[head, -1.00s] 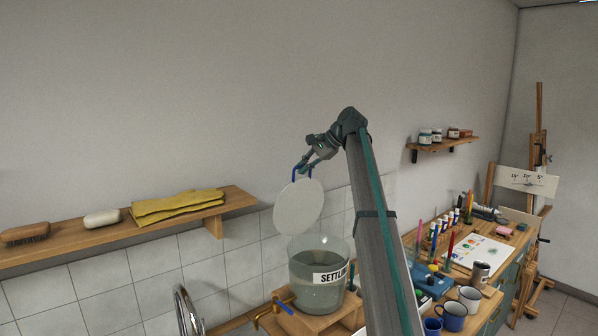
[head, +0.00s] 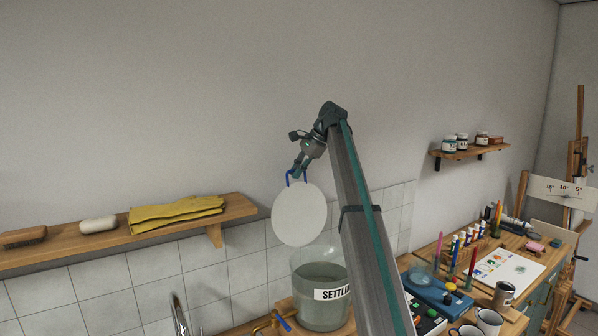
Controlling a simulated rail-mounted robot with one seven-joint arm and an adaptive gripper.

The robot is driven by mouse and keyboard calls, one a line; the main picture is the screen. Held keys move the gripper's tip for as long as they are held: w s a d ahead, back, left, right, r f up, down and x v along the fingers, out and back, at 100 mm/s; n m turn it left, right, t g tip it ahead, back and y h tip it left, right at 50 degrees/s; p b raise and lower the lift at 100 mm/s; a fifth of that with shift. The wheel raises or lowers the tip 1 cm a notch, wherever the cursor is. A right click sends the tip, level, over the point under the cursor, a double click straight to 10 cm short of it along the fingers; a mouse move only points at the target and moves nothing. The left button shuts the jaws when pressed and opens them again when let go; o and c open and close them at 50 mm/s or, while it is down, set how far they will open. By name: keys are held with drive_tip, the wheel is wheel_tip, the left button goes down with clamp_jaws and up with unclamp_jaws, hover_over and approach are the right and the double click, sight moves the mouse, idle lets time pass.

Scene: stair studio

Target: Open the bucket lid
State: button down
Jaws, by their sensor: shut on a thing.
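The bucket (head: 319,300) is clear, holds murky liquid and carries a label reading "SETTLIN", the rest hidden by my arm. Its top is uncovered. The round white lid (head: 299,215) hangs nearly upright above the bucket's left rim, apart from it or just in front of it; I cannot tell exactly. My gripper (head: 300,172) is above the lid and shut on its blue handle (head: 289,179).
A wall shelf (head: 110,244) at left holds yellow gloves (head: 176,213), a soap bar (head: 98,225) and a brush (head: 24,237). A faucet (head: 180,313) stands below. A cluttered worktable (head: 452,262) and a small jar shelf (head: 470,151) are at right.

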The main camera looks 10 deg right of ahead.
drive_tip(key=shift+f, duration=0.1)
drive_tip(key=c, duration=1.2)
unclamp_jaws()
drive_tip(key=shift+c, duration=0.2)
drive_tip(key=v, duration=1.2)
